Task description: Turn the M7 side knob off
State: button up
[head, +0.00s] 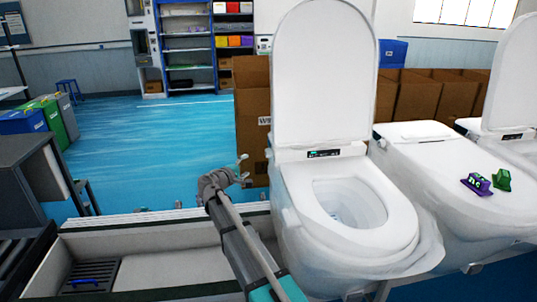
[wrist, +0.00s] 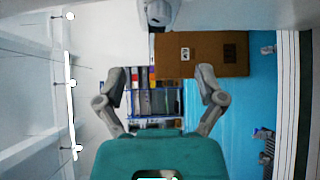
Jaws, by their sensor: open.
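A white toilet (head: 345,215) with its lid raised stands right of centre in the head view. A small control panel with a lit display sits at the base of its lid. I cannot make out the side knob or any M7 marking. My gripper (head: 243,170) is left of this toilet, apart from it, at about the height of its seat. In the wrist view my gripper (wrist: 162,84) has its two fingers spread wide with nothing between them. A white rounded part (wrist: 160,12), likely of a toilet, shows at the top edge there, beyond the fingertips.
A cardboard box (head: 252,115) stands behind the toilet and also shows in the wrist view (wrist: 202,55). A closed toilet (head: 450,170) on the right carries small purple and green items. A low trough (head: 165,268) lies at lower left. Blue floor (head: 150,140) is open beyond.

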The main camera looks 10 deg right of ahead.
aim_at(267, 153)
jog(key=b+x, duration=0.1)
jog(key=x, duration=1.2)
jog(key=shift+w+d, duration=0.25)
jog(key=shift+d, duration=0.05)
jog(key=c, duration=1.2)
jog(key=shift+o, duration=0.2)
